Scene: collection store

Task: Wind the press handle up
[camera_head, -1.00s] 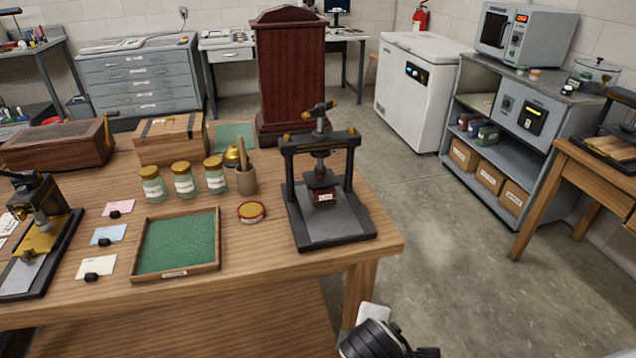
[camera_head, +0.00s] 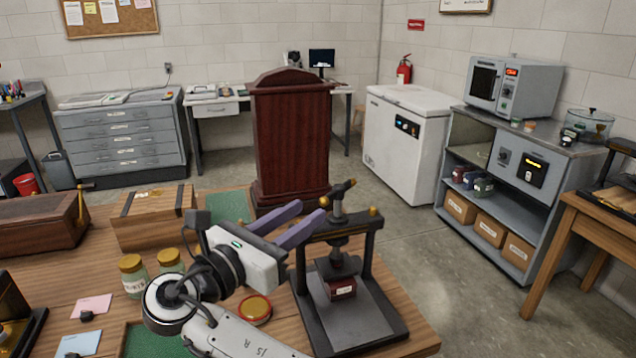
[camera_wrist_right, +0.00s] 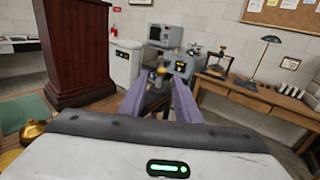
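The black press (camera_head: 371,255) stands at the table's right end, with a screw and a crossbar handle (camera_head: 337,204) with brass ends on top. A small dark red labelled block (camera_head: 340,288) sits beneath its screw. My right gripper (camera_head: 312,211) is open, its purple fingers level and pointing at the handle from the left, with the tips just short of it in the head view. In the right wrist view the handle's brass end (camera_wrist_right: 160,71) shows between the two fingertips (camera_wrist_right: 156,82), apparently beyond them; contact is not visible. My left gripper is not in view.
A tall dark red cabinet (camera_head: 290,140) stands behind the press. Glass jars (camera_head: 133,275), a brass-lidded tin (camera_head: 255,308) and a wooden box (camera_head: 155,220) are on the table. My right arm covers part of the green tray. The floor right of the table is clear.

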